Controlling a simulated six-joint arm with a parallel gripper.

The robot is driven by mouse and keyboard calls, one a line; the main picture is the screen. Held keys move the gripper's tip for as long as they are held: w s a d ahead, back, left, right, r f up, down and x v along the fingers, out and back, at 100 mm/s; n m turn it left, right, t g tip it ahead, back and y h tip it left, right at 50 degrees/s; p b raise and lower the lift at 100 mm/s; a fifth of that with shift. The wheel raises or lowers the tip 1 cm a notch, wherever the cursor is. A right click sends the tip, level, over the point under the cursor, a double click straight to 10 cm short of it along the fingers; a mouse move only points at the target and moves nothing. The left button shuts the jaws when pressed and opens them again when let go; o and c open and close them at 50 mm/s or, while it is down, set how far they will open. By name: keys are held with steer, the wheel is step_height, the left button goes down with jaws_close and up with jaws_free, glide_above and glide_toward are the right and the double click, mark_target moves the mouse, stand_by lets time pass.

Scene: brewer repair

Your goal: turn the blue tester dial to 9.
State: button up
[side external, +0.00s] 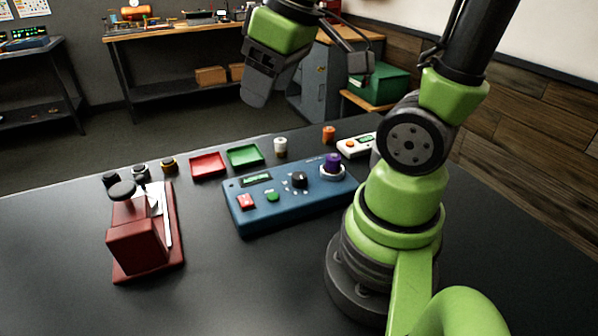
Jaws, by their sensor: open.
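The blue tester (289,207) lies on the dark table, left of my arm's base. Its black dial (299,180) stands on the top face with small pale marks around it. The dial's setting is too small to read. A small green-lit display (257,179), a red button (246,201) and a green button (272,196) are also on the tester. A purple-topped part (332,161) sits in a pale ring at its right end. My gripper (257,92) is open and hangs high, well above the table and apart from the tester. Its fingertips are seen edge-on, with nothing visible between them.
A red tray (208,165) and a green tray (244,156) lie behind the tester. A white cylinder (280,147), an orange cylinder (328,134) and a white device (356,145) stand nearby. A dark red press-like fixture (140,245) is at left. The front table is clear.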

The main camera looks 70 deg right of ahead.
steer(key=w+d+f+n+g, duration=0.1)
steer(key=d+f+n+g, duration=0.15)
steer(key=d+f, duration=0.25)
steer(key=n+g, duration=0.2)
steer(key=n, duration=0.2)
glide_toward(299, 175)
steer(key=shift+n, duration=0.25)
step_height(299, 175, down, 9)
steer(key=shift+f, duration=0.2)
steer(key=shift+y, duration=0.3)
steer(key=c, duration=0.9)
